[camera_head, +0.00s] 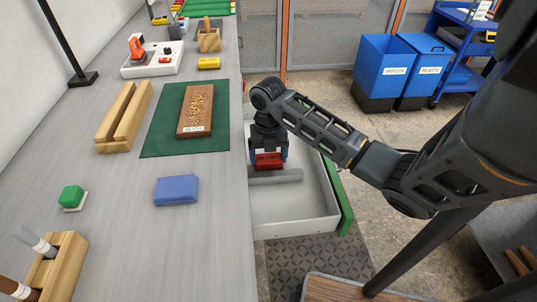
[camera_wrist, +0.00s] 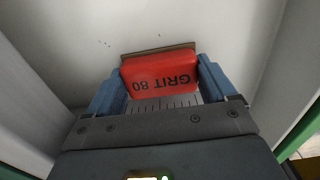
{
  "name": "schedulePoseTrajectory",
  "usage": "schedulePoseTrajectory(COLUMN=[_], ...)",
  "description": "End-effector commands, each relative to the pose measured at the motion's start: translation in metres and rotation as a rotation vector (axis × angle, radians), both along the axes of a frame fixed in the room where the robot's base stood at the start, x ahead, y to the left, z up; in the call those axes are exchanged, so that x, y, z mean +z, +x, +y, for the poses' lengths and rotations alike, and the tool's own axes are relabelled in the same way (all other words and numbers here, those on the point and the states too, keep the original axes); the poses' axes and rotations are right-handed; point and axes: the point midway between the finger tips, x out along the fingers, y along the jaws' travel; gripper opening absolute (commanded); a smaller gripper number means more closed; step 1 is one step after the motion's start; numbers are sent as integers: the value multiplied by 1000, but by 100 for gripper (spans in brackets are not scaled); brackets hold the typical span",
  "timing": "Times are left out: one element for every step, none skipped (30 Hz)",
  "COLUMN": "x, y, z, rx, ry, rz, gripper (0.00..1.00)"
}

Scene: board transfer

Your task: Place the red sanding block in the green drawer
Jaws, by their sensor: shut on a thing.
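The red sanding block (camera_wrist: 162,76), marked "GRIT 80", is between the blue fingers of my gripper (camera_wrist: 164,92) in the wrist view. My gripper (camera_head: 268,158) is shut on it. In the head view the red block (camera_head: 268,161) shows below the gripper, over the inside of the open drawer. The drawer has a white-grey tray (camera_head: 290,212) and a green front (camera_head: 344,212) on the right. The wrist view shows the pale drawer floor (camera_wrist: 90,40) and walls around the block. I cannot tell whether the block touches the floor.
A grey bar (camera_head: 275,177) crosses the drawer beside the block. On the bench left of the drawer are a blue block (camera_head: 176,190), a green mat (camera_head: 160,140) with a wooden board (camera_head: 196,108), and a wooden holder (camera_head: 125,115). Blue bins (camera_head: 382,66) stand at the back right.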

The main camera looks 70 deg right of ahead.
Motion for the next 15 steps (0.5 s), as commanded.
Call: schedulePoseTrajectory(x=[0,0,-2,-3,-4,-3,-3,-3,-3,-3,-3,-3,-3,-3,-3], y=[0,0,0,0,0,0,0,0,0,0,0,0,0,0,0], z=[0,0,0,0,0,0,0,0,0,0,0,0,0,0,0], rx=[0,0,0,0,0,0,0,0,0,0,0,0,0,0,0], ry=[0,0,0,0,0,0,0,0,0,0,1,1,1,1,1], rz=[0,0,0,0,0,0,0,0,0,1,1,1,1,1,0], gripper=[60,60,60,60,60,86,89,92,96,99,100,100,100,100,100])
